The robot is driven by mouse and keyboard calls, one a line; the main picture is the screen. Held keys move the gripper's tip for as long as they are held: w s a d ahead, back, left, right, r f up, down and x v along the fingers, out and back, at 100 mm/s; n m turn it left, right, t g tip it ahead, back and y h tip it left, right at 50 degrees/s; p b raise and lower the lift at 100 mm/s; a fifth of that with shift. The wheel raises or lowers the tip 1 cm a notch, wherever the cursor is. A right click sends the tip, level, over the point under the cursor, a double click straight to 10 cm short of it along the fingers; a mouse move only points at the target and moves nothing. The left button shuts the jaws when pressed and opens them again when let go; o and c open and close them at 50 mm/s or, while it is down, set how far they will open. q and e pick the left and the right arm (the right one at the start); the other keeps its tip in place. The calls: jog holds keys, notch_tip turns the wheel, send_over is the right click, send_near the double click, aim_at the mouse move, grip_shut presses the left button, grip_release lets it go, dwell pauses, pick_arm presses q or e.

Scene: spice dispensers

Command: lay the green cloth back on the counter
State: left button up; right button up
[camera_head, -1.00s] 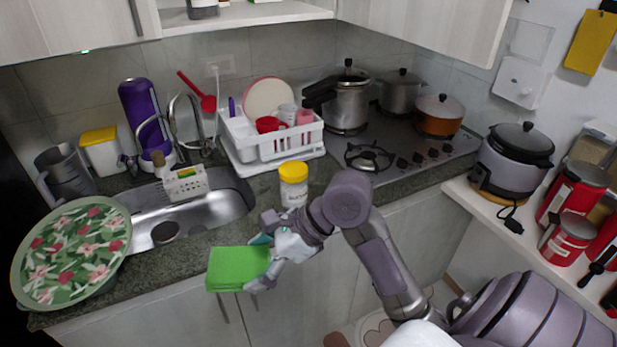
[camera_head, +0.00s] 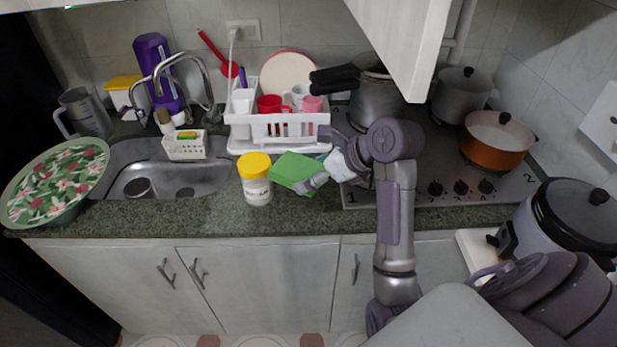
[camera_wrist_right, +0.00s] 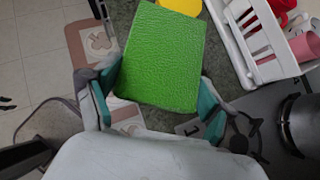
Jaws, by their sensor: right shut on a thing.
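The green cloth (camera_head: 294,171) is a folded, flat, textured square. My right gripper (camera_head: 318,176) is shut on it, with the cloth sticking out to the left of the fingers. In the right wrist view the cloth (camera_wrist_right: 162,58) lies between the two teal-padded fingers of my right gripper (camera_wrist_right: 157,105). The dark speckled counter (camera_head: 215,222) is below and around the cloth in the head view. I cannot tell whether the cloth touches the counter. My left gripper is not in view.
A yellow-lidded jar (camera_head: 256,183) stands just left of the cloth. A white dish rack (camera_head: 277,132) with cups is behind it. The sink (camera_head: 170,181) and a floral bowl (camera_head: 57,180) are to the left. The stove (camera_head: 440,186) with pots is to the right.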

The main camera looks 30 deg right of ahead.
jog(key=w+d+f+m, duration=0.1)
jog(key=w+d+f, duration=0.1)
jog(key=w+f, duration=0.1)
jog(key=w+d+f+h, duration=0.1)
jog(key=w+d+f, duration=0.2)
jog(key=w+f, duration=0.1)
jog(key=w+d+f+m+h, duration=0.1)
jog(key=w+d+f, duration=0.2)
jog(key=w, duration=0.1)
jog(key=shift+w+f+m+t+p, duration=0.25)
jog(key=shift+f+m+t+p, duration=0.05)
jog(key=shift+f+t, duration=0.1)
jog(key=shift+f+p, duration=0.3)
jog(key=shift+f, duration=1.7)
jog(key=shift+f, duration=0.1)
jog(key=o, duration=0.9)
